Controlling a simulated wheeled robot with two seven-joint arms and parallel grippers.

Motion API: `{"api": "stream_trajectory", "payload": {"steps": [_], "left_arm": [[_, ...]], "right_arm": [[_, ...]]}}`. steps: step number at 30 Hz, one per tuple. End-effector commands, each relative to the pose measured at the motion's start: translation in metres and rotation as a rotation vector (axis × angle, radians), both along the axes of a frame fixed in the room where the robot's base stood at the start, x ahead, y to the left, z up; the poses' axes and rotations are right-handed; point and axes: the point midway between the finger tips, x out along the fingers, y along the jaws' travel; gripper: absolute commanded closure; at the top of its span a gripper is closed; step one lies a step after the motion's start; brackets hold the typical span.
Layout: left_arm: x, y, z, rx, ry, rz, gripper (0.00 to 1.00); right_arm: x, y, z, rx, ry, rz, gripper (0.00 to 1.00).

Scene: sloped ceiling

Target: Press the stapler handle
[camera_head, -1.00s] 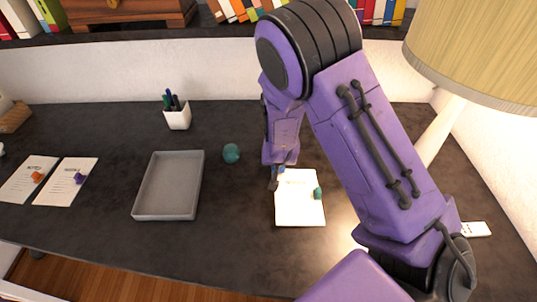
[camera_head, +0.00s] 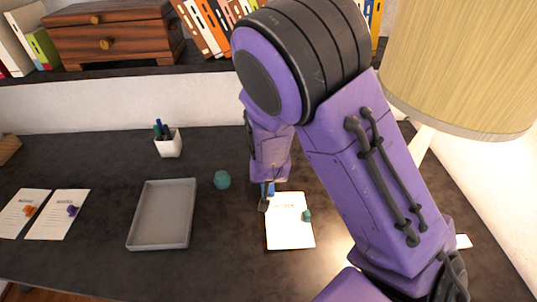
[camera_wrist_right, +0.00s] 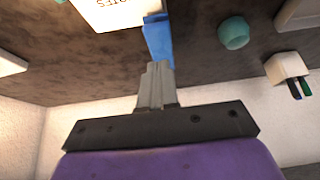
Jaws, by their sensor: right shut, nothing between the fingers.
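A blue stapler (camera_wrist_right: 158,38) shows in the right wrist view, just beyond my right gripper (camera_wrist_right: 160,66). Its two grey fingers are shut together with nothing between them, and their tips overlap the stapler's near end; I cannot tell whether they touch it. In the head view only a small blue part of the stapler (camera_head: 269,188) shows, at the top left edge of a white notes sheet (camera_head: 288,235), partly hidden by my right arm and gripper (camera_head: 264,204). My left gripper is not in view.
A teal round object (camera_head: 222,180) sits left of the stapler. A small teal piece (camera_head: 307,215) lies on the notes sheet. A grey tray (camera_head: 139,212), a white pen cup (camera_head: 170,148) and a lamp (camera_head: 465,70) stand around. The dark desk's front middle is clear.

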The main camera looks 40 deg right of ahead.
Motion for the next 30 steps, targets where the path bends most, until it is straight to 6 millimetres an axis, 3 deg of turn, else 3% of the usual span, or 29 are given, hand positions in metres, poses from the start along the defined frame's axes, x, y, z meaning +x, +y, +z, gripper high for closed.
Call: {"api": "stream_trajectory", "payload": {"steps": [3,7,30], "left_arm": [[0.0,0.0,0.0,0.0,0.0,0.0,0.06],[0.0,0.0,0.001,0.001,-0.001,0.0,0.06],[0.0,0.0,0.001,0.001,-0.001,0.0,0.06]], "right_arm": [[-0.007,0.005,0.021,-0.003,-0.004,-0.001,1.0],[-0.012,0.008,0.033,-0.001,-0.003,-0.003,1.0],[-0.014,0.01,0.036,0.001,-0.002,-0.003,1.0]]}}
